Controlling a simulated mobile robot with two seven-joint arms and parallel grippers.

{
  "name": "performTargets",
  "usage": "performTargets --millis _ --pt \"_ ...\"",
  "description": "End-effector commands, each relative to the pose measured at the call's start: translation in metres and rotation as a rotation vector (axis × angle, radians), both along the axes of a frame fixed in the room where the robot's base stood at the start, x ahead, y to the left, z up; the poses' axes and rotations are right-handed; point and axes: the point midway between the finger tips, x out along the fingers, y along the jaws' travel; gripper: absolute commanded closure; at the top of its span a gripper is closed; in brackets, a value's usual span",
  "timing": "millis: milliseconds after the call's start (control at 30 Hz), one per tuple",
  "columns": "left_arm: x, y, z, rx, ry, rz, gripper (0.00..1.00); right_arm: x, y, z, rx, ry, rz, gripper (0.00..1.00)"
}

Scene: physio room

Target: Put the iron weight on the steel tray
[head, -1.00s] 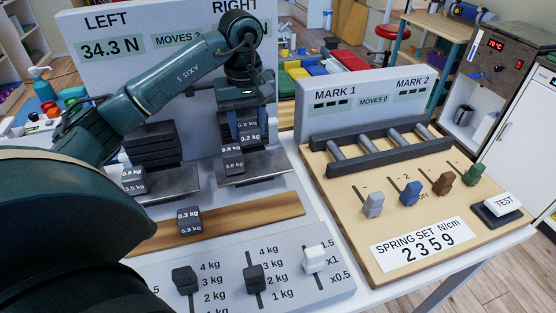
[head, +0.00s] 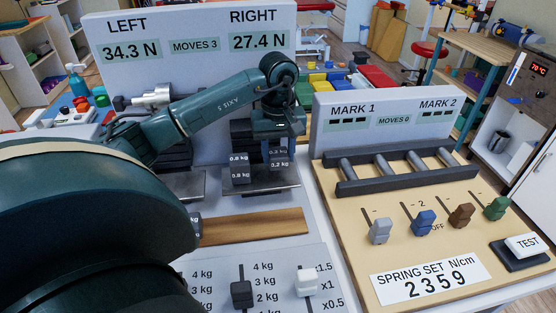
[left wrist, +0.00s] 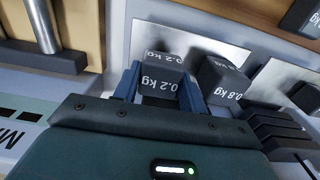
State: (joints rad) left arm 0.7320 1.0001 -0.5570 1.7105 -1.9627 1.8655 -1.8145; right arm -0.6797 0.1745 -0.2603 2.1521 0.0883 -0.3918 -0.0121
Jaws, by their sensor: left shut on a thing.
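My left gripper (head: 279,151) is shut on a dark iron weight marked 0.2 kg (head: 279,163). The weight is upright at the right-hand steel tray (head: 262,186), low over its right part. I cannot tell whether its base touches the tray. A dark 0.8 kg weight (head: 240,170) stands on the same tray, left of the held one, with a small gap between. The left wrist view shows the 0.2 kg weight (left wrist: 159,86) between the fingers, the 0.8 kg weight (left wrist: 222,82) beside it and the bright tray (left wrist: 190,40). My right gripper is out of view.
The left steel tray (head: 186,181) is partly behind my arm. A panel (head: 200,22) behind reads 34.3 N and 27.4 N. A wooden strip (head: 255,225) lies in front, with a weight partly hidden at its left end. A spring rig (head: 395,172) with rollers stands close on the right.

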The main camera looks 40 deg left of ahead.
Motion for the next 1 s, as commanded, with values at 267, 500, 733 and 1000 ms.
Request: performTargets --millis 267,500,733,1000 --pt "0.0 0.0 -0.029 0.0 -0.001 0.0 0.86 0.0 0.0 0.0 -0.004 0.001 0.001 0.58" --pt "0.0 0.0 -0.031 0.0 -0.001 0.0 0.86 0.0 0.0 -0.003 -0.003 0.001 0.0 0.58" --pt "0.0 0.0 -0.032 0.0 0.0 -0.001 0.45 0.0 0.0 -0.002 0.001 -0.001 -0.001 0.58" --pt "0.0 0.0 -0.032 0.0 0.0 -0.001 0.37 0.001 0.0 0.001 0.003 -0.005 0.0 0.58"
